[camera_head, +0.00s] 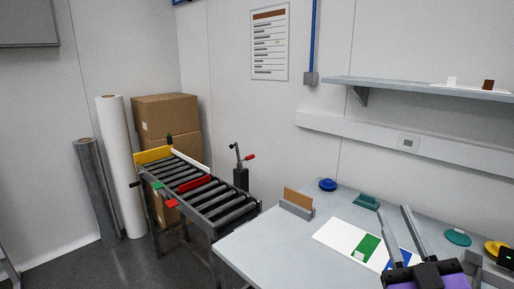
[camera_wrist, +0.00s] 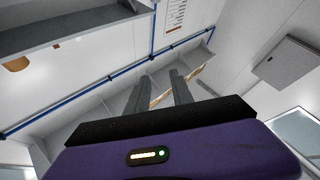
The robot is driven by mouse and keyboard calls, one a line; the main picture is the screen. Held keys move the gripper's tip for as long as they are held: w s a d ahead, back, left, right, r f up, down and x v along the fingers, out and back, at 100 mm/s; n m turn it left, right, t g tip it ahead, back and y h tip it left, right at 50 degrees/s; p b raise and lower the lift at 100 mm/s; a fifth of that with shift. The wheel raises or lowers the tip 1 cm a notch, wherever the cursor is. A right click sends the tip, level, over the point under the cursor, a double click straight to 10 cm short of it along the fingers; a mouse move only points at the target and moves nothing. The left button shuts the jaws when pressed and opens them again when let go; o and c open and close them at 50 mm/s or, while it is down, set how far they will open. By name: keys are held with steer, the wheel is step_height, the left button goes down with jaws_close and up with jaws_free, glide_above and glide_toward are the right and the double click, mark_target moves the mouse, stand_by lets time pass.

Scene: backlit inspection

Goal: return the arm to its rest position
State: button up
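My gripper (camera_head: 397,218) is at the lower right of the head view, over the right part of the grey table (camera_head: 265,245). Its two grey fingers point upward and stand apart, with nothing between them. In the wrist view the fingers (camera_wrist: 160,78) also show a gap. My purple wrist housing fills the bottom of that view. My arm below the wrist is mostly out of view.
On the table are a white board (camera_head: 338,234) with green and blue patches, a grey holder (camera_head: 296,209) with a brown card, a blue disc (camera_head: 327,184) and green items. A roller conveyor (camera_head: 200,191) stands left. A wall shelf (camera_head: 415,87) hangs above the table.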

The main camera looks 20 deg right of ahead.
steer(key=s+a+f+g+y, duration=0.3)
steer(key=s+a+f, duration=0.6)
steer(key=s+f, duration=0.3)
steer(key=s+a+f+g+y, duration=0.3)
steer(key=s+a+f+y, duration=0.2)
steer(key=s+a+f, duration=0.5)
steer(key=s+f, duration=0.1)
steer(key=s, duration=0.1)
steer(key=shift+s+f+g+y, duration=0.3)
steer(key=shift+s+f+g, duration=0.05)
steer(key=shift+f+g, duration=0.05)
